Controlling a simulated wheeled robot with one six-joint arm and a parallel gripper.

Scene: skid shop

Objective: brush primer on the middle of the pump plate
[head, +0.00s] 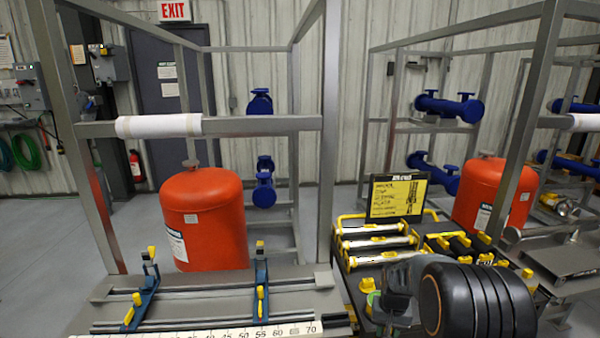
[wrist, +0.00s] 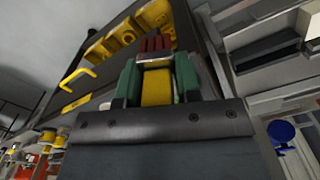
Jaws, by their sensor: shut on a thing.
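In the wrist view my gripper (wrist: 157,68) has its green fingers shut on a yellow block-like handle (wrist: 157,90). Red ribbed material (wrist: 154,44) shows just beyond the fingertips; I cannot tell whether it is part of the held thing. No primer is clearly visible.
A tool rack with a yellow sign (head: 398,196) and several yellow-trimmed tools (head: 375,243) stands beside my arm. Blue clamps (head: 262,290) rise from the rails. Orange tanks (head: 205,218) stand inside grey upright frames (head: 327,130). Open floor (head: 50,250) lies at the left.

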